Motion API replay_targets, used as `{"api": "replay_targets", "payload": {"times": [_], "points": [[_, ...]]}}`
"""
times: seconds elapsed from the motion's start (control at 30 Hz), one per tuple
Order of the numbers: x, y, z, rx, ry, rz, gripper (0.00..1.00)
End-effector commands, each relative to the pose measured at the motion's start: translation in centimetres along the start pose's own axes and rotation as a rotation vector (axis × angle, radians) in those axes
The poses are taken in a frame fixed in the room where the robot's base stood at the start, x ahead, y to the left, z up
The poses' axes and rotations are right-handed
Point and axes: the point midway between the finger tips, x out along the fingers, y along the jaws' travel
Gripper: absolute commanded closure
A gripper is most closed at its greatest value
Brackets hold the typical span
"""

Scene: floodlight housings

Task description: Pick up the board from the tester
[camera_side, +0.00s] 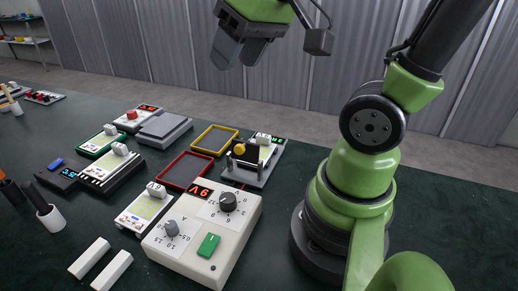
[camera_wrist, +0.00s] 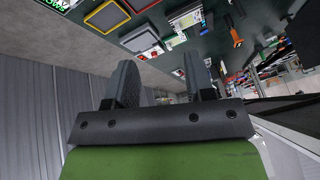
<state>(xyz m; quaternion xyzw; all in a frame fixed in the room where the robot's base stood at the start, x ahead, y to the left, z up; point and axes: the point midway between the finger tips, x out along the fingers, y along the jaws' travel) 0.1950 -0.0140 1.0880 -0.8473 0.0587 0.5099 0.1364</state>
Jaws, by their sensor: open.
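The tester (camera_side: 257,168) appears to be the grey fixture right of the coloured trays in the side view, with a small green lit display and a black and yellow knob. A pale board with a white block (camera_side: 263,138) appears to sit on it, partly hidden by the knob. My gripper (camera_side: 240,50) is open and empty, high above the table and well clear of the tester. In the wrist view my gripper's two fingers (camera_wrist: 162,80) stand apart with nothing between them. I cannot make out the tester surely in the wrist view.
A yellow-rimmed tray (camera_side: 215,127) and a red-rimmed tray (camera_side: 163,170) lie empty left of the tester. A cream power box (camera_side: 236,241) showing 9V stands in front. More boards (camera_side: 104,137) and fixtures stand left. Two white bars (camera_side: 90,258) lie at the front left.

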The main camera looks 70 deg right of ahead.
Motion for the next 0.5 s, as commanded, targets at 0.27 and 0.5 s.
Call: {"api": "replay_targets", "payload": {"times": [0.27, 0.5], "points": [[7.3, 8.6, -4.6, -0.124, -0.216, 0.142, 0.51], [13.8, 17.2, -3.6, -0.224, -0.400, 0.145, 0.51]]}}
